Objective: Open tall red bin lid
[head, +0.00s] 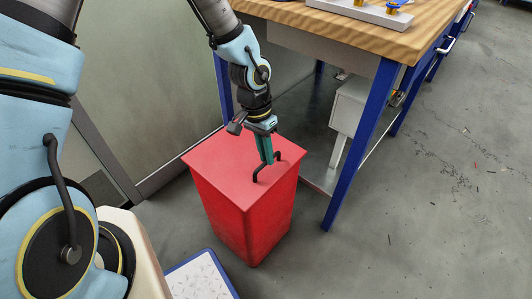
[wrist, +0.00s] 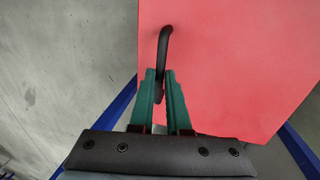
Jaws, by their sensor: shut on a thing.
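The tall red bin (head: 243,212) stands on the floor with its flat red lid (head: 225,160) lying closed on top. A black bar handle (head: 259,176) arches up from the lid; it also shows in the wrist view (wrist: 163,45). My gripper (head: 269,160) comes down from above, and its green fingers are shut on the handle. In the wrist view, the fingers (wrist: 162,75) sit on either side of the handle's near part, and the lid (wrist: 230,70) fills the right side. The fingers hide part of the handle.
A wooden-topped workbench (head: 385,38) with blue legs stands right behind the bin, bearing a tray (head: 362,10). A grey wall panel (head: 140,90) is at left behind the bin. A blue-edged white panel (head: 200,278) lies in front. The floor at right is open.

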